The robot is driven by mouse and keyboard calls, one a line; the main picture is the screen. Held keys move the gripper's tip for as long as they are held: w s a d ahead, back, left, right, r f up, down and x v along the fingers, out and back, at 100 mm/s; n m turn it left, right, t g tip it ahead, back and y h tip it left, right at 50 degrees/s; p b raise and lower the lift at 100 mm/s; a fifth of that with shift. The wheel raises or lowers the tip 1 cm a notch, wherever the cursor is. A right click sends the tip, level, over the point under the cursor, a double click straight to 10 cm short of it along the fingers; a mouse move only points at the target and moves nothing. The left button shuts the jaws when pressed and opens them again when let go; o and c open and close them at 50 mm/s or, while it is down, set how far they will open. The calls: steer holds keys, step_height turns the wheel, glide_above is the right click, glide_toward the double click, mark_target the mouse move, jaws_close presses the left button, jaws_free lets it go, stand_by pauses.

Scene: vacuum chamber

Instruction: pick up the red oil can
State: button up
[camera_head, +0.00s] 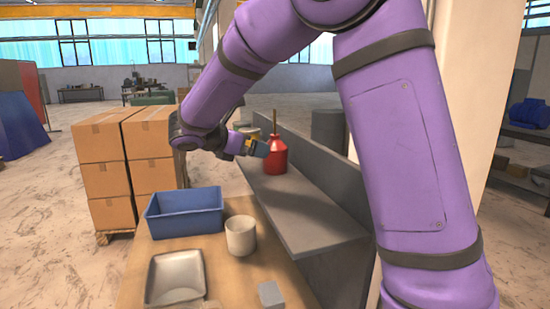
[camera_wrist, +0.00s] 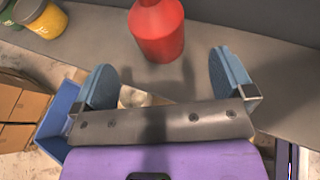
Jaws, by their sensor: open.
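The red oil can (camera_head: 275,158) stands upright on the grey ledge, with a thin spout pointing up in the head view. In the wrist view the red can (camera_wrist: 157,32) is at the top centre, just beyond the fingertips, and its top is cut off by the frame. My gripper (camera_wrist: 172,82) is open, with its two blue-grey fingers spread wide and nothing between them. In the head view my gripper (camera_head: 257,147) is close beside the can on its left, and overlaps its edge. I cannot tell from there whether they touch.
The grey ledge (camera_head: 305,212) has a raised back wall. A blue bin (camera_head: 185,213), a white cup (camera_head: 240,236), a square dish (camera_head: 176,278) and a small grey block (camera_head: 271,295) are on the wooden table below. A yellow container (camera_wrist: 45,20) is near the can. Stacked boxes (camera_head: 105,170) stand left.

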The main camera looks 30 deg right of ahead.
mark_target(272, 151)
steer(key=x, duration=0.4)
steer(key=shift+d, duration=0.15)
steer(key=shift+w+x, duration=0.15)
steer(key=shift+x, duration=1.2)
steer(key=shift+w+x, duration=0.15)
steer(key=shift+x, duration=1.2)
steer(key=c, duration=1)
